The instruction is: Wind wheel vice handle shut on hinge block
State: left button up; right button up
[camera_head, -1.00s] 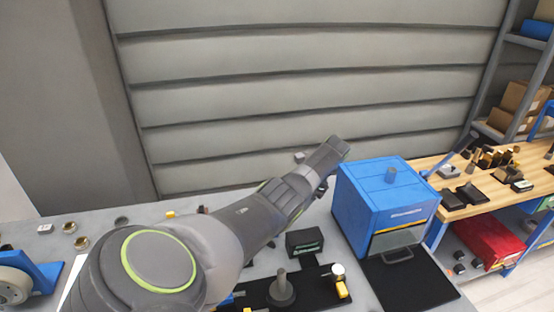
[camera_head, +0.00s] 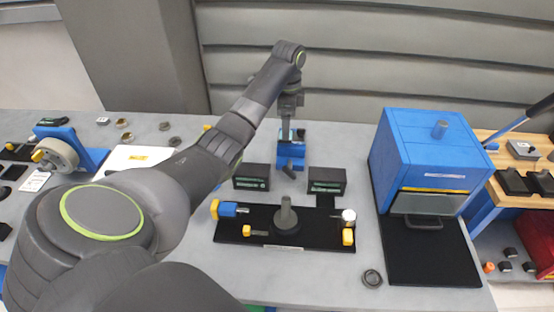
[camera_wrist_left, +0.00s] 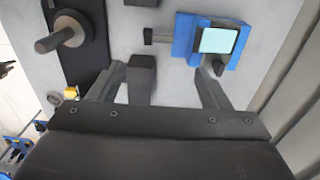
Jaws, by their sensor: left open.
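A small blue vice (camera_head: 290,153) stands at the back of the bench, with a dark handle (camera_head: 289,172) on its front. In the left wrist view the vice (camera_wrist_left: 183,36) holds a pale teal block (camera_wrist_left: 217,40) within its blue frame; I take this to be the hinge block. The handle (camera_wrist_left: 157,36) sticks out on the left there. My left gripper (camera_head: 286,135) is over the vice in the head view, partly hiding it. In the left wrist view its fingers (camera_wrist_left: 163,80) are apart, with nothing held between them. My right gripper is not in view.
Two black display boxes (camera_head: 251,177) (camera_head: 327,181) stand in front of the vice. Nearer is a black plate (camera_head: 320,236) with an upright post (camera_head: 287,214). A blue cabinet (camera_head: 430,150) is to the right, and a blue wheel stand (camera_head: 86,147) to the left.

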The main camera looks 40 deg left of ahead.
pick_arm(q)
notch_tip(320, 180, down, 2)
jog(key=b, duration=0.6)
send_near(290, 167)
jog(key=a+f, duration=0.1)
jog(key=a, duration=0.1)
notch_tip(290, 167, down, 7)
jog(key=shift+s+d+p, duration=0.1)
jog(key=shift+d+p, duration=0.05)
jog(key=shift+p, duration=0.6)
jog(key=shift+f, duration=0.5)
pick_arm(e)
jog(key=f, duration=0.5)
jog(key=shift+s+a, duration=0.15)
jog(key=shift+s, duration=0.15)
pick_arm(q)
jog(key=c, duration=0.7)
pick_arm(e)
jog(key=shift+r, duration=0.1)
